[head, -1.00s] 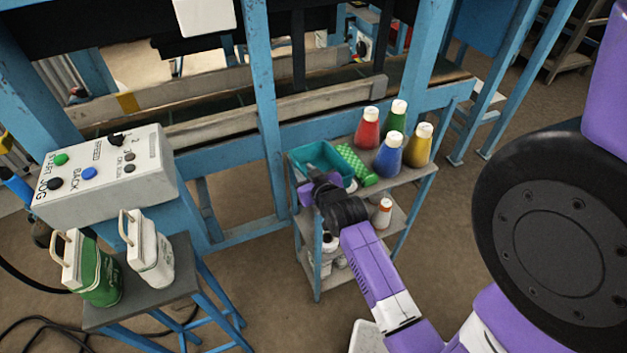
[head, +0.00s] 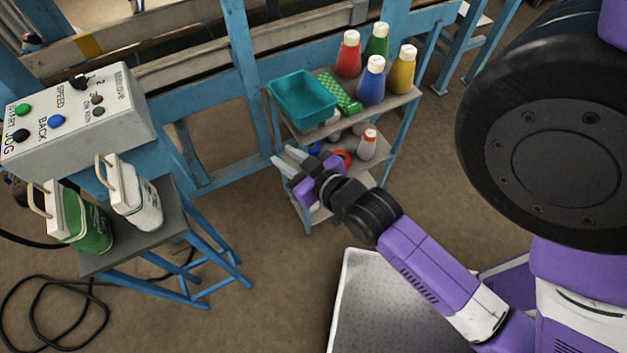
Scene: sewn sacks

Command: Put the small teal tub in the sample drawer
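A teal open tub (head: 303,100), rectangular and seemingly empty, sits on the left end of the top shelf of the small blue-framed rack. My gripper (head: 283,155) is in front of the rack, lower in the picture than the tub and apart from it. Its two pale fingers point left with a gap between them, and I see nothing held. I cannot make out a sample drawer in this view.
A green checkered item (head: 338,92) lies right beside the tub. Red (head: 348,56), green (head: 377,42), blue (head: 371,82) and yellow (head: 402,68) bottles stand right of it. A grey control box (head: 75,120) and a stool (head: 160,236) with two containers are left.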

